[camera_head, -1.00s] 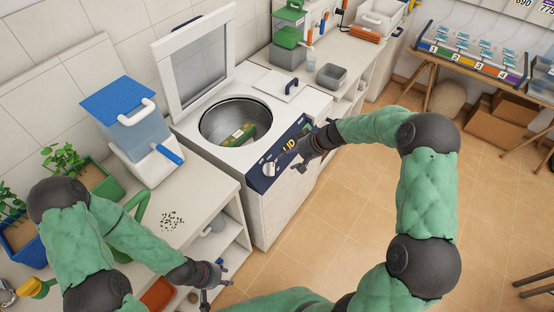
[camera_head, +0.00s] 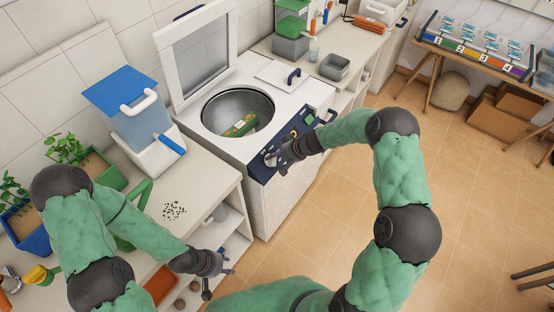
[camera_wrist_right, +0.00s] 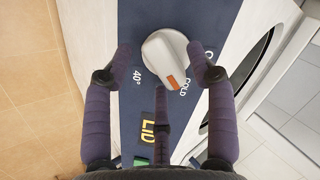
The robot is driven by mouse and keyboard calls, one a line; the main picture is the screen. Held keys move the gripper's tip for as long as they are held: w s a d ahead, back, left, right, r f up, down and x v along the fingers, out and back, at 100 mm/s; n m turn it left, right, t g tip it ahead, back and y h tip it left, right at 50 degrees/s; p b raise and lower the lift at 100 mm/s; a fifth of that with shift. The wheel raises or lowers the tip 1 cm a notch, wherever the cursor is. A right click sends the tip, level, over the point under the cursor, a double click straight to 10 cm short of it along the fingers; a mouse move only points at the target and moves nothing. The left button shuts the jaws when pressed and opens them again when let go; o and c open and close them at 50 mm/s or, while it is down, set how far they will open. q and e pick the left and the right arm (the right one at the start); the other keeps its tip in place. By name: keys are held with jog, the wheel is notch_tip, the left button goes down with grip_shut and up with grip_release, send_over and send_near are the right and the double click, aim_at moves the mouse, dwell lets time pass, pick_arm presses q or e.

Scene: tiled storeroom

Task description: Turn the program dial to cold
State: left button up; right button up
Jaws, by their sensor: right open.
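The program dial (camera_wrist_right: 160,52) is a round white-grey knob with a raised grip and an orange mark, on the washer's dark blue control panel (camera_wrist_right: 200,30). The orange mark points toward the word COLD; a 40° label is to the left. My right gripper (camera_wrist_right: 158,62) is open, with fingers on either side of the dial and a third finger below it. I cannot tell whether they touch. In the head view my right gripper (camera_head: 279,155) is at the panel's left end, mostly covering the dial. My left gripper (camera_head: 224,264) hangs by the left counter's front; its opening is unclear.
The white washer (camera_head: 208,143) has its lid (camera_head: 200,60) raised and a green-yellow item (camera_head: 240,125) in the drum. A LID label (camera_wrist_right: 147,132) lies beside the dial. A blue-lidded container (camera_head: 135,110) stands on the left counter. The floor ahead of the washer is clear.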

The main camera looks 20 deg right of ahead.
jog(key=shift+w+a+f, duration=0.1)
jog(key=shift+f, duration=0.05)
grip_shut()
jog(key=shift+f+n+b, duration=0.1)
jog(key=shift+n+b, duration=0.2)
jog(key=shift+b, duration=0.75)
grip_release()
